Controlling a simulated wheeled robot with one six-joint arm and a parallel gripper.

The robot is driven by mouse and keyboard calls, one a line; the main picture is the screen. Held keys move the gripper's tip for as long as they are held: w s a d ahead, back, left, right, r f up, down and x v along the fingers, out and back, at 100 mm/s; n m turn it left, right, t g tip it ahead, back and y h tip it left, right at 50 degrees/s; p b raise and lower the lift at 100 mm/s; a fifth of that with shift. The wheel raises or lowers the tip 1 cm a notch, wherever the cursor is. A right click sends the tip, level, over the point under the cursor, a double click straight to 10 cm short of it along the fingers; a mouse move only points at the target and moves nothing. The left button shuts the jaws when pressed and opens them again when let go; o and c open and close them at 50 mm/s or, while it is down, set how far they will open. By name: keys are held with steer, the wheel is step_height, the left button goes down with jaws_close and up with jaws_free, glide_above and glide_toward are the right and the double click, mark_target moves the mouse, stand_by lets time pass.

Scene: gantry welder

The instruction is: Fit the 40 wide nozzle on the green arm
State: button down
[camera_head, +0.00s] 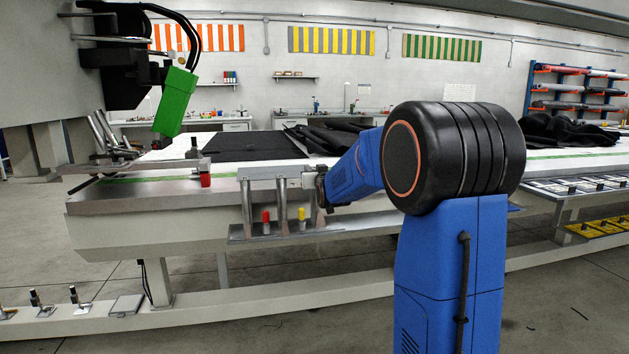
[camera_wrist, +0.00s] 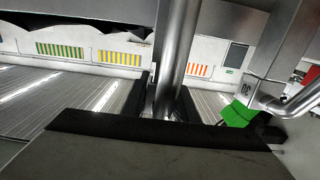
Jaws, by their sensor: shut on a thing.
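The green arm (camera_head: 175,101) hangs tilted from the dark gantry head at the upper left of the head view, with its lower end in open air above the table. A green block, likely the same arm, shows at the right of the wrist view (camera_wrist: 238,113). My gripper (camera_wrist: 165,106) is shut on a bare metal tube (camera_wrist: 178,45), which I take for the nozzle's tube. The tube stands apart from the green arm. The nozzle's mouth and width mark are not clear. In the head view my wrist reaches left over the table's front edge.
A small shelf (camera_head: 285,235) on the table front carries a red plug (camera_head: 265,216) and a yellow plug (camera_head: 302,214). A metal bar (camera_head: 150,165) with a red-ended post lies below the green arm. A grey marked plate (camera_wrist: 247,88) is close at right in the wrist view.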

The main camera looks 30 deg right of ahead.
step_height(320, 180, up, 10)
stand_by(0.8)
stand_by(0.5)
